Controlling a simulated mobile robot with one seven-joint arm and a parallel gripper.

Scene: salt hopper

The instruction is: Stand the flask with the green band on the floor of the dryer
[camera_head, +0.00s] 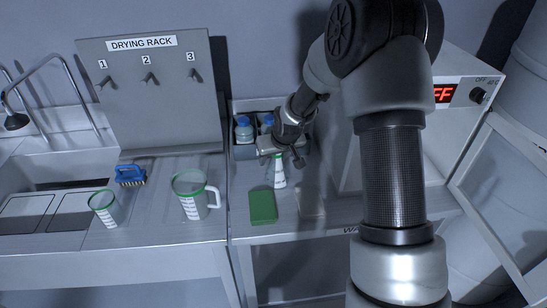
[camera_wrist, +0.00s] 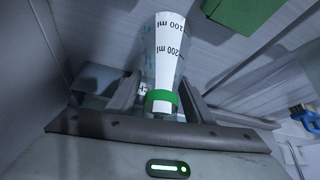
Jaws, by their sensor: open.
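The flask with the green band (camera_head: 279,177) stands on the bench below my gripper (camera_head: 284,158). In the wrist view the flask (camera_wrist: 165,55) has its green band near the palm, and its marked, wider body reaches away. My gripper (camera_wrist: 160,98) is open, its fingers on either side of the neck near the band. Whether they touch the glass is unclear. The dryer (camera_head: 461,76) is the white cabinet at right, with a red display partly hidden by my arm. Its glazed door (camera_head: 500,205) stands open to the right. My arm hides most of its inside and floor.
A green block (camera_head: 263,207) and a pale flat piece (camera_head: 311,204) lie in front of the flask. A dark crate with blue-capped bottles (camera_head: 243,131) is behind. A green-rimmed jug (camera_head: 192,198), beaker (camera_head: 105,210), blue brush (camera_head: 130,176) and drying rack (camera_head: 155,100) are left.

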